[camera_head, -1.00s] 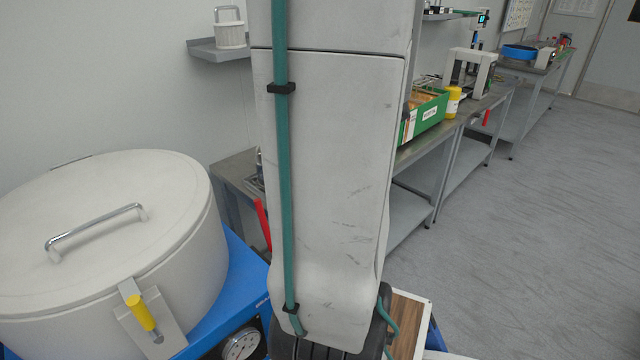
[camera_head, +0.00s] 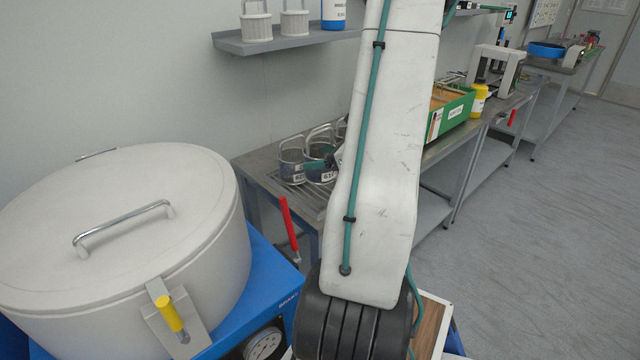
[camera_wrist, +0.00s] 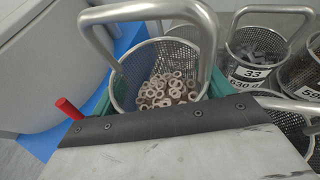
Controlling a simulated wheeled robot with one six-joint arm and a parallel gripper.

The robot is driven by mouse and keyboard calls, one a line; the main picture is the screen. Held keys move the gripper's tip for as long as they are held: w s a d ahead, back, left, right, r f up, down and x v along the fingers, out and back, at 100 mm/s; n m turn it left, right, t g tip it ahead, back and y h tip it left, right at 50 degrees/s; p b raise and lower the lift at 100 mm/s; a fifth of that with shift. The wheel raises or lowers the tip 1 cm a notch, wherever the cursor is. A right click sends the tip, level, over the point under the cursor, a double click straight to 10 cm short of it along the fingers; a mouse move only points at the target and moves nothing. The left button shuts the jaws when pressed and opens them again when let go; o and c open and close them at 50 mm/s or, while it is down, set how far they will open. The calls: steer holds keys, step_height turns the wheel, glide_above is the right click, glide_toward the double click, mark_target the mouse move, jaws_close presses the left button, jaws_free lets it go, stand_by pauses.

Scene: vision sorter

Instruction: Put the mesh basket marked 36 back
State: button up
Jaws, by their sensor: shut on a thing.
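In the wrist view my gripper (camera_wrist: 160,84) has teal fingers on both sides of a wire mesh basket (camera_wrist: 130,85) and is shut on it. The basket holds many small metal rings (camera_wrist: 168,90) and has a thick bent handle (camera_wrist: 150,12). Its number is not visible, so I cannot tell whether it is the one marked 36. A basket marked 33 (camera_wrist: 262,45) with dark metal pieces stands close to its right. In the head view, several mesh baskets (camera_head: 292,160) stand on the steel bench; my arm hides part of them, and their labels are too small to read surely.
A large white lidded drum (camera_head: 110,250) on a blue base stands at the left, near a red lever (camera_head: 288,228) by the bench (camera_head: 255,172). A wall shelf (camera_head: 275,43) holds two white baskets and a bottle. A green box (camera_head: 450,112) stands farther right. The right floor is clear.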

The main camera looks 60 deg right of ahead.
mark_target(322, 176)
steer(key=shift+f, duration=3.25)
steer(key=shift+f, duration=0.1)
steer(key=o, duration=1.5)
steer(key=shift+c, duration=0.2)
steer(key=shift+s, duration=0.2)
steer(key=a+v, duration=0.1)
steer(key=v, duration=1)
steer(key=shift+s+d+r, duration=0.25)
steer(key=shift+s+d, duration=0.05)
steer(key=shift+d, duration=0.15)
